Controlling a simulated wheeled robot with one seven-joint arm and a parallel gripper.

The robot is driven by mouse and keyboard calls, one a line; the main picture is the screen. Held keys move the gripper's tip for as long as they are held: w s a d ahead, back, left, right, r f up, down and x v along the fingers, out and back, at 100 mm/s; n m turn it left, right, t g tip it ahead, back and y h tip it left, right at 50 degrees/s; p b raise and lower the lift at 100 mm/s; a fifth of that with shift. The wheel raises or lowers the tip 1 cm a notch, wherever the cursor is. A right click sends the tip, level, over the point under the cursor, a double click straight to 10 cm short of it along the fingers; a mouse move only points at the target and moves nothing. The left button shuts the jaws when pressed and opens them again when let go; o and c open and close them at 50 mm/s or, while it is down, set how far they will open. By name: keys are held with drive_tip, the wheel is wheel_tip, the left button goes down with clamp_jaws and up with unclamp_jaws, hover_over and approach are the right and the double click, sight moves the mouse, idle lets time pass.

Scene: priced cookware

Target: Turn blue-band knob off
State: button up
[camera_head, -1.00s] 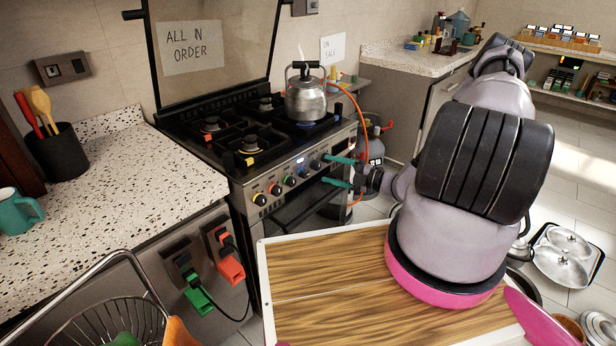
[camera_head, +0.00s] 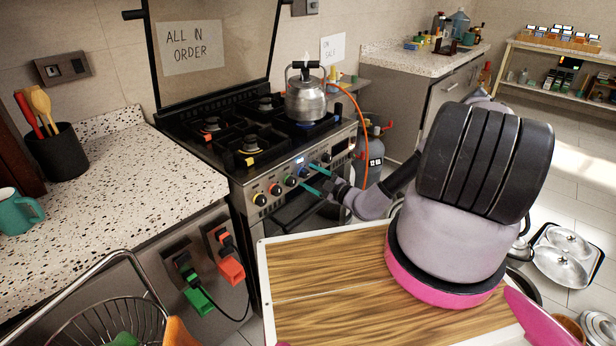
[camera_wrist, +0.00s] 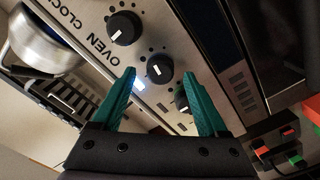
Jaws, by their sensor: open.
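The blue-band knob (camera_head: 303,172) is on the stove's front panel, right of the green-band knob (camera_head: 290,181). My gripper (camera_head: 307,175) is open in front of the panel, its teal fingertips on either side of the blue-band knob. In the wrist view my gripper (camera_wrist: 159,75) has a black knob (camera_wrist: 160,68) with a white pointer line between its fingertips; it seems to be the same knob, but no colour band shows. Contact cannot be told. A small bluish light (camera_wrist: 140,84) glows beside that knob.
A steel kettle (camera_head: 306,98) stands on the back right burner, with a blue flame beneath it. Other knobs (camera_wrist: 124,27) sit close on both sides. A gas cylinder (camera_head: 374,160) with an orange hose stands right of the stove. A speckled counter (camera_head: 120,205) is at the left.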

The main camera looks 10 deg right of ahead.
drive_tip(key=shift+x, duration=0.8)
clamp_jaws()
